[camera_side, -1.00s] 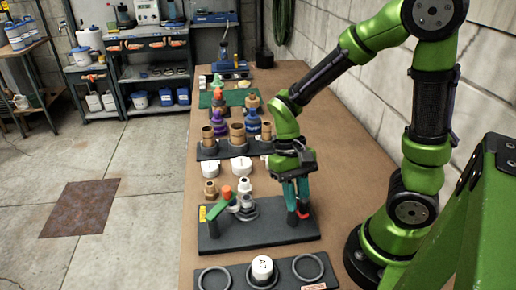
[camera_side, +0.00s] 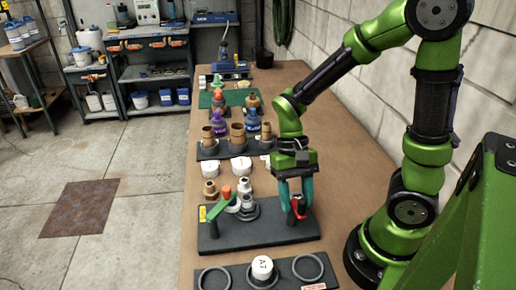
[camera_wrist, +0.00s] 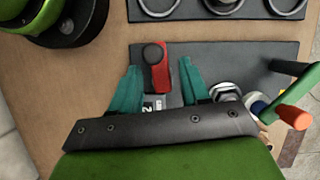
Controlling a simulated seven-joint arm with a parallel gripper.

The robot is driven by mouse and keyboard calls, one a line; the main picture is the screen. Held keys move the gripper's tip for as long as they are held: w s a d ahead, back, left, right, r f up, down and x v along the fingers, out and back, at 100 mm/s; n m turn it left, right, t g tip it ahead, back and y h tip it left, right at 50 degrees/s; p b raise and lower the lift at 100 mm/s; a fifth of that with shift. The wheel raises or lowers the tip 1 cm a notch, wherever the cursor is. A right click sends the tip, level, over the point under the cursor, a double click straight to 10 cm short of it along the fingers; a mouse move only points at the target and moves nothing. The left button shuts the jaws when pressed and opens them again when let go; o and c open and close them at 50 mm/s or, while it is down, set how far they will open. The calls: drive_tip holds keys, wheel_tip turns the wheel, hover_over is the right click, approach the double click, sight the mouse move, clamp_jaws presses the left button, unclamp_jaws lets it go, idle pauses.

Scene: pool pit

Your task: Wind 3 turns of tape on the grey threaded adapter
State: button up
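A dark fixture plate (camera_side: 215,236) carries the grey adapter (camera_side: 247,208), which stands near its middle; its hex metal top also shows in the wrist view (camera_wrist: 223,91). A red and black handle (camera_side: 299,206) sits at the plate's right end. My gripper (camera_side: 297,205) is over this handle with its teal fingers apart, one on each side. In the wrist view the red and black handle (camera_wrist: 157,68) lies between the spread fingers; I cannot tell whether either touches it. A grey block with a white "2" is partly hidden below it. A green arm with an orange knob (camera_wrist: 293,117) stands beside the adapter.
A front rack (camera_side: 230,278) holds a white cap marked A7 (camera_side: 262,268) between two empty rings. White caps (camera_side: 241,165) and a rack of brown fittings (camera_side: 237,134) stand behind the plate. Bare bench lies to the right, before my arm's base.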

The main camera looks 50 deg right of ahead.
drive_tip(key=shift+r, duration=0.1)
drive_tip(key=v, duration=1.6)
drive_tip(key=shift+d+r, duration=0.25)
drive_tip(key=shift+r, duration=0.05)
drive_tip(key=shift+w, duration=0.1)
